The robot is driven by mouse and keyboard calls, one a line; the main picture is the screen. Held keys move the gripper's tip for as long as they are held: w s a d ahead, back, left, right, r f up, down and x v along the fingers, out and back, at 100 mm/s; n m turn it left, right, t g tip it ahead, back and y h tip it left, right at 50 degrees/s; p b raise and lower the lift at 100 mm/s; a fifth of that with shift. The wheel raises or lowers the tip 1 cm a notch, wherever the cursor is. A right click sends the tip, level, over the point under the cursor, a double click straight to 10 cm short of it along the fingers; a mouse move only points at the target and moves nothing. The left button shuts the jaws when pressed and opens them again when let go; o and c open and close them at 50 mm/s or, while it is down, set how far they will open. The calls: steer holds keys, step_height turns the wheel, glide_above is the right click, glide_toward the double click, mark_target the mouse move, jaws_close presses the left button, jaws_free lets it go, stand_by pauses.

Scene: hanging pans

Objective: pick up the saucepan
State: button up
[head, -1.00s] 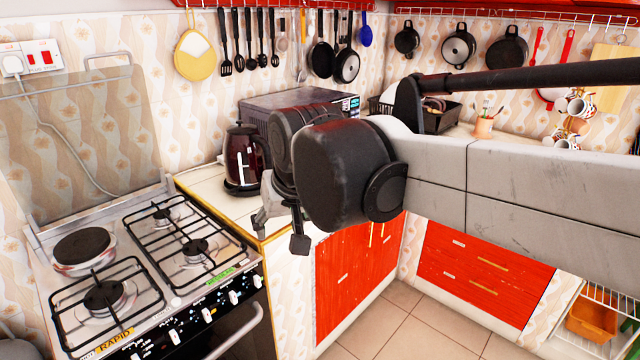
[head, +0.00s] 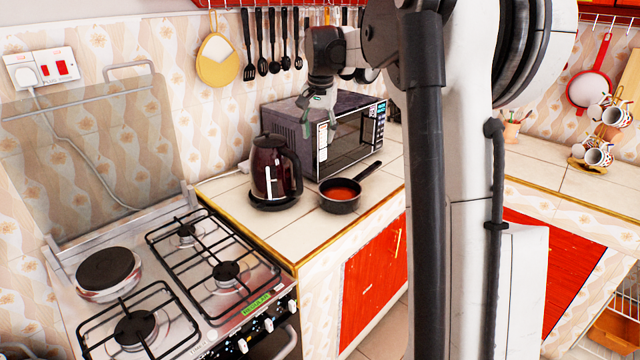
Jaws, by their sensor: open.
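A small black saucepan (head: 338,206) with red contents stands upright on the counter, its dark handle pointing to the back right. My gripper (head: 318,112) is open and empty. In the picture it shows above and slightly left of the saucepan, in front of the microwave's upper part, well apart from the pan. Its exact depth is hard to tell.
A dark kettle (head: 274,172) stands just left of the saucepan. A microwave (head: 352,138) is right behind. A gas stove (head: 170,290) is at the left. Utensils (head: 262,45) hang from a rail. My arm hides the middle right.

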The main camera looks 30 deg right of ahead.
steer(key=w+d+f+m+g+p, duration=0.1)
steer(key=w+d+f+m+p, duration=0.25)
steer(key=d, duration=0.75)
steer(key=m+g, duration=0.1)
steer(key=m, duration=0.1)
glide_above(357, 178)
step_height(357, 178, down, 8)
steer(key=shift+y, duration=0.4)
steer(key=f, duration=0.8)
steer(key=shift+w+d, duration=0.1)
steer(key=shift+d, duration=0.3)
steer(key=shift+a+f+p, duration=0.15)
steer(key=shift+f+p, duration=0.1)
steer(key=shift+f, duration=1.15)
steer(key=shift+a+f+p, duration=0.1)
steer(key=shift+f+p, duration=0.15)
steer(key=shift+f, duration=1.1)
jaws_close()
